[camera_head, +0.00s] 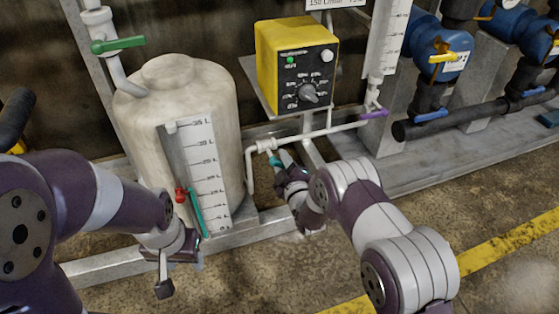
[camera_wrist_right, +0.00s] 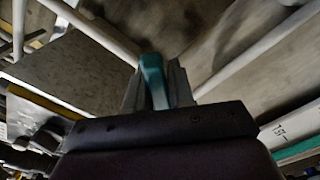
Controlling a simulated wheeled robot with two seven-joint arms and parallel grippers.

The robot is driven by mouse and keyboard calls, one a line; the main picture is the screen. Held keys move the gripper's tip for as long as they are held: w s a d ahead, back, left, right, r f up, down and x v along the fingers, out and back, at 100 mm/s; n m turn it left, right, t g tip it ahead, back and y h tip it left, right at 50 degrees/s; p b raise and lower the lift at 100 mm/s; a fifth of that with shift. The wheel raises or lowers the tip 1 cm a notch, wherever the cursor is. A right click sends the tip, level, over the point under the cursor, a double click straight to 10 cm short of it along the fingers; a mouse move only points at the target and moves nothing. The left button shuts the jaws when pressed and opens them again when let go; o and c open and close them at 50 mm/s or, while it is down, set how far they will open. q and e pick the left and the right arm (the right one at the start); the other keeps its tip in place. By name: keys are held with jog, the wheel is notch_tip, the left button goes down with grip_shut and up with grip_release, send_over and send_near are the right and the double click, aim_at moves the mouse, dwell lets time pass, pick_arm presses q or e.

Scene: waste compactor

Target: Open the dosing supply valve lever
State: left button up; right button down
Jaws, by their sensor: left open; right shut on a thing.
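A teal valve lever (camera_head: 275,161) sits on the thin white pipe between the tank and the dosing pump. My right gripper (camera_head: 283,160) is shut on it. The right wrist view shows the teal lever (camera_wrist_right: 153,78) between the two fingers; its lower end is hidden behind the gripper body. The valve body (camera_head: 266,145) is on the pipe just above the gripper. My left gripper (camera_head: 180,277) is open and hangs low in front of the tank's base, apart from the lever.
The white tank (camera_head: 165,95) with a litre scale stands left of the valve. A yellow dosing pump (camera_head: 285,55) sits above. Other levers are green (camera_head: 118,45), purple (camera_head: 374,114) and yellow (camera_head: 443,58). A grey frame rail (camera_head: 110,266) runs along the floor.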

jog(key=shift+w+d+r+n+p, duration=0.15)
jog(key=shift+r+n+p, duration=0.3)
jog(key=shift+n, duration=0.8)
jog(key=shift+s+d+r+n+p, duration=0.1)
jog(key=shift+r+n+p, duration=0.15)
jog(key=shift+n+p, duration=0.65)
jog(key=shift+w+d+r+n+p, duration=0.1)
jog(key=shift+d+r+n+p, duration=0.2)
jog(key=shift+n, duration=1.25)
jog(key=shift+a+r, duration=0.1)
jog(key=shift+a, duration=0.05)
jog(key=c, duration=1.1)
grip_release()
jog(key=shift+o, duration=0.2)
jog(key=p+v, duration=0.5)
jog(key=v, duration=0.7)
jog(key=shift+s+p, duration=0.3)
jog(key=shift+s, duration=0.1)
